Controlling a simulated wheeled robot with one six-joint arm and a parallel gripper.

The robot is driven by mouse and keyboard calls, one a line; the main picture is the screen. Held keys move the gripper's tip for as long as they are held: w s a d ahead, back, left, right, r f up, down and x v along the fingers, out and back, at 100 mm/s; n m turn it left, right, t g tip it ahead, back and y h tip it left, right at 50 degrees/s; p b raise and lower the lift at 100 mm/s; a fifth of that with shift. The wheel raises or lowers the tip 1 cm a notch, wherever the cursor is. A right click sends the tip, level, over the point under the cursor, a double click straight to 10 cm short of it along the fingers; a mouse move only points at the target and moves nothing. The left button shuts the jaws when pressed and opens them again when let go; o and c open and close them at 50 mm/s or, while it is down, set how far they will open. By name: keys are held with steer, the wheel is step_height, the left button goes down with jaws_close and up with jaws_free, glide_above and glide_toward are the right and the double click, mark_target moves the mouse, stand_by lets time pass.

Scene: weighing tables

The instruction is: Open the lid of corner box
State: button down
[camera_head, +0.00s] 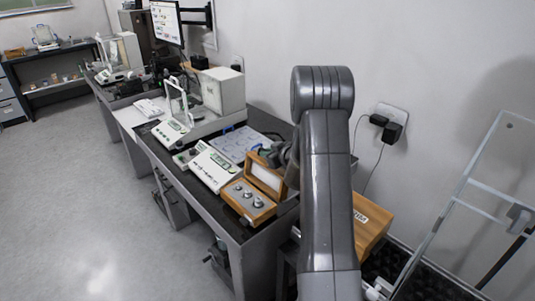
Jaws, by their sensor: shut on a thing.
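The wooden corner box (238,207) sits at the near end of the dark table, with several round metal weights in its tray. Its lid (265,178) is raised and stands tilted up at the back edge, with its pale lining facing the room. My gripper (275,160) is at the upper edge of the lid and is shut on it. My arm's dark grey links hide part of the gripper and the right end of the lid, so the fingertips are hard to make out.
A white balance (213,168) stands left of the box, with a blue-white sheet (235,143) behind. A glass-sided balance (178,112) stands farther along. A second wooden box (373,228) lies right of my arm, near the wall (440,80). The floor (85,200) at left is clear.

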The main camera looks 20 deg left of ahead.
steer(key=c, duration=1.5)
jaws_free()
steer(key=b+v, duration=0.2)
steer(key=v, duration=1.1)
steer(key=shift+s+d+r, duration=0.1)
steer(key=shift+d+r, duration=0.15)
steer(key=shift+d, duration=0.1)
steer(key=p+x, duration=0.2)
steer(key=x, duration=1.2)
steer(key=shift+s, duration=0.2)
